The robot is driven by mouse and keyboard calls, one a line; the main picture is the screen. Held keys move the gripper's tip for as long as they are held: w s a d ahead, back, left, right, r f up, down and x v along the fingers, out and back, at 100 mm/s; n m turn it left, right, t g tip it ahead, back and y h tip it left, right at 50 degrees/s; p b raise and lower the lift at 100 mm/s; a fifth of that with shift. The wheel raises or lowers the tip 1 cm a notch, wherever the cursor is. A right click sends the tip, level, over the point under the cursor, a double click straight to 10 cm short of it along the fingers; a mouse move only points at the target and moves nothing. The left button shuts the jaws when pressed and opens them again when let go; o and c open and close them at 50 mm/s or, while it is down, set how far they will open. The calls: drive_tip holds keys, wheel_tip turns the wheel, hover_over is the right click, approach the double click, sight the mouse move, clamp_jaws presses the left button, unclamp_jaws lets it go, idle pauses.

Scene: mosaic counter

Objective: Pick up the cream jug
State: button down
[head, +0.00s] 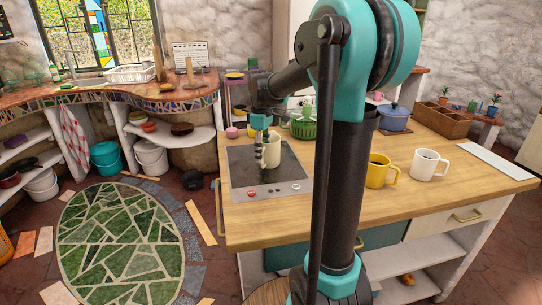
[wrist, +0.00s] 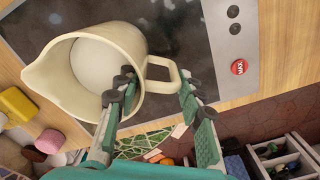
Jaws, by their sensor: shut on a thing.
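The cream jug (wrist: 85,70) fills the left of the wrist view, its open mouth and empty pale inside toward the camera and its spout to the left. Its handle (wrist: 163,85) lies between the two fingers of my gripper (wrist: 160,95), which is shut on the jug at the handle side. In the head view the cream jug (head: 271,152) is over the dark cooktop (head: 243,178), with my gripper (head: 262,138) at its left side. I cannot tell whether its base touches the cooktop.
A yellow mug (head: 379,172) and a white mug (head: 425,165) stand on the counter to the right. The wooden counter (head: 420,198) is clear in front of the mugs.

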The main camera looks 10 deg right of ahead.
drive_tip(key=shift+r, duration=0.1)
wheel_tip(320, 180, up, 20)
idle(0.8)
drive_tip(key=c, duration=1.7)
unclamp_jaws()
clamp_jaws()
